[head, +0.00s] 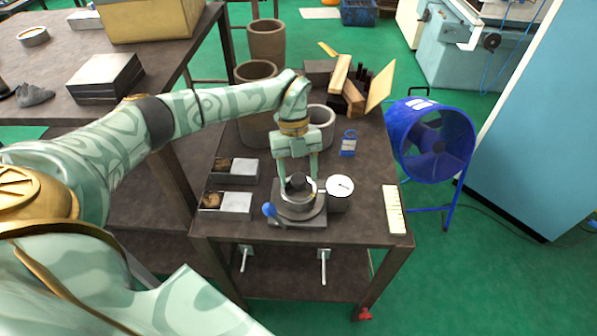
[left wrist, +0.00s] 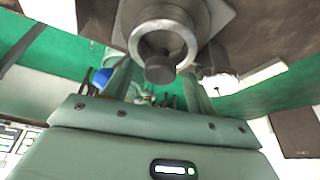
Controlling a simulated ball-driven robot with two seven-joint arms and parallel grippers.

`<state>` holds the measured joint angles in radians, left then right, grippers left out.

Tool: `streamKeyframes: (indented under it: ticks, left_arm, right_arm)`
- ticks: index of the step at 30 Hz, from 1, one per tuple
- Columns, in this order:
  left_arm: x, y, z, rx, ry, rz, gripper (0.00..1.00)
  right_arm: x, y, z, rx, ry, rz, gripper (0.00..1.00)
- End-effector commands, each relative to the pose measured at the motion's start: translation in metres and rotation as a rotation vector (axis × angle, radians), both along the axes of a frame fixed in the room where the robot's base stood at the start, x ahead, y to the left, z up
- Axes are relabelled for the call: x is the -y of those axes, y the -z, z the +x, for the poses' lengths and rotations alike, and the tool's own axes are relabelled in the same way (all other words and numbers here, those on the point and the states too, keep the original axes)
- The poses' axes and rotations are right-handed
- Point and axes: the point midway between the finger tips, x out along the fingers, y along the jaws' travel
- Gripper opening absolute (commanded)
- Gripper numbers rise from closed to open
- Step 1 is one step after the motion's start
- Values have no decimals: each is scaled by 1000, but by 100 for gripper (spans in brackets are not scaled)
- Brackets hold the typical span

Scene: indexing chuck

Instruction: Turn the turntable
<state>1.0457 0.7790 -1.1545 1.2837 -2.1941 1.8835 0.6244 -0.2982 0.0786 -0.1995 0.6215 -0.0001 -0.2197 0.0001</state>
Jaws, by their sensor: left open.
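The turntable (head: 301,212) is a round grey metal unit on a square base near the table's front edge. A dark round knob (head: 297,183) stands at its centre, inside a pale ring. A lever with a blue ball end (head: 269,209) sticks out at its left front. My left gripper (head: 298,178) points down over the turntable, open, with a finger on each side of the knob. In the left wrist view the ring (left wrist: 185,40) and the knob (left wrist: 160,69) show between my fingers; whether they touch I cannot tell. My right gripper is not in view.
A white-faced dial gauge (head: 340,186) stands close at the turntable's right. Two metal-and-brown blocks (head: 236,170) lie to the left. A pale ruled strip (head: 394,209) lies at the right edge. Round pots (head: 256,70) and wooden blocks (head: 341,73) fill the back.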

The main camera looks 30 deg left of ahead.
Motion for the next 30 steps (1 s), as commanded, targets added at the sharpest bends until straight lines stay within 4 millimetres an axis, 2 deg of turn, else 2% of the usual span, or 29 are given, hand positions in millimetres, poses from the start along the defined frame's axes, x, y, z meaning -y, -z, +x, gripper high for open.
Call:
streamKeyframes:
  ticks: [6, 11, 23, 30]
  left_arm:
    - [0, 0, 0, 0, 0, 0, 57]
    - [0, 0, 0, 0, 0, 0, 13]
    - [0, -1, 0, -1, 48, 0, 13]
    - [1, -2, 1, -1, 199, 1, 13]
  right_arm:
    - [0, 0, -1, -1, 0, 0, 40]
    - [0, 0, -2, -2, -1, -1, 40]
    - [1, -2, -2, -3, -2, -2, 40]
    - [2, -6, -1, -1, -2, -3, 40]
